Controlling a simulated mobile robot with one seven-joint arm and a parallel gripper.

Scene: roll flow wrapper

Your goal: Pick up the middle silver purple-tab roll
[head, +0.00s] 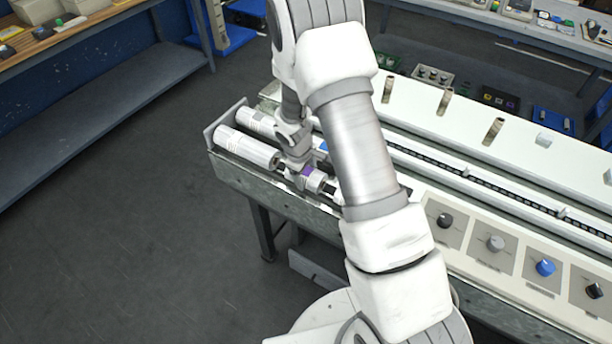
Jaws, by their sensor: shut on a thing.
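The silver roll with a purple tab (317,183) lies at the near edge of the machine's left end, to the right of a large white roll. My gripper (300,166) comes down from above and is shut on this roll at its left part, by the purple tab. My arm covers the area to the right, so I cannot tell how far the row of rolls goes on. I cannot tell whether the roll is clear of its support.
A large white roll (246,148) lies left of my gripper, with another white roll (257,122) behind it. A panel with several knobs (495,243) is at right. Brown posts (445,101) stand on the white top behind. Open floor (120,230) lies left.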

